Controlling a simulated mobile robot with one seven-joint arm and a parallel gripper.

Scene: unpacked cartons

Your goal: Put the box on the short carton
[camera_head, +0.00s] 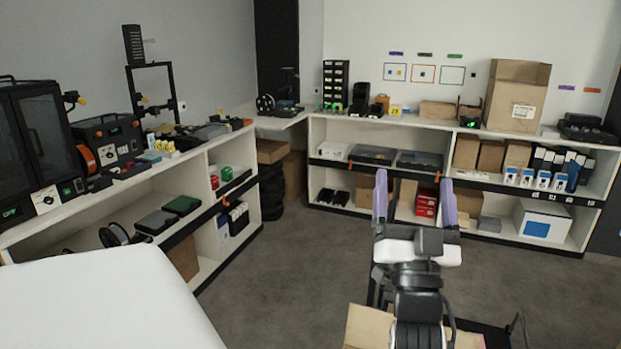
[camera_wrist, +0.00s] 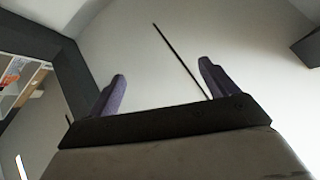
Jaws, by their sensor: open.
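My gripper (camera_head: 414,198) is raised in front of the shelves with its two purple fingers apart and nothing between them. In the wrist view the gripper (camera_wrist: 162,70) is also open, with a pale wall or ceiling beyond it. A brown carton (camera_head: 368,328) stands at the bottom, partly hidden behind my arm. A tall brown carton (camera_head: 514,95) stands on the right of the back counter. A low brown box (camera_head: 437,110) lies left of it on the counter. I cannot tell which of these is the task's box or the short carton. No carton shows in the wrist view.
A back shelf unit (camera_head: 390,125) holds several boxes, trays and small goods. A left shelf unit (camera_head: 205,155) carries machines and tools. A white surface (camera_head: 110,300) fills the lower left. Grey floor (camera_head: 280,270) is clear between the shelves.

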